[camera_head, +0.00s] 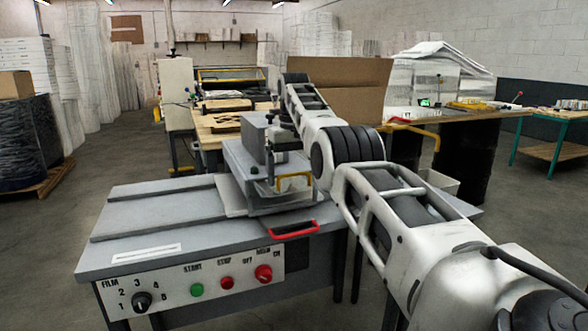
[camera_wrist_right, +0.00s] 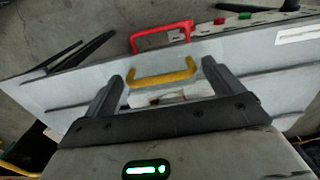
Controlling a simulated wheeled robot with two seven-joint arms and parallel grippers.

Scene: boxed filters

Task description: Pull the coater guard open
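The coater (camera_head: 150,205) is a grey bench machine with a panel on its front. A raised grey housing (camera_head: 245,170) stands on its top, and a yellow handle (camera_head: 296,177) shows at that housing's front. A red handle (camera_head: 293,230) sticks out at the front edge. I cannot tell which handle belongs to the guard. In the right wrist view the yellow handle (camera_wrist_right: 162,76) lies between the fingertips of my right gripper (camera_wrist_right: 164,72), which is open with gaps on both sides. The red handle (camera_wrist_right: 161,36) lies beyond. My left gripper is out of view.
The front panel has a dial (camera_head: 142,301), a green button (camera_head: 197,290) and red buttons. A wooden worktable (camera_head: 215,138) and a large cardboard box (camera_head: 350,85) stand behind. A bench (camera_head: 480,115) is at the right.

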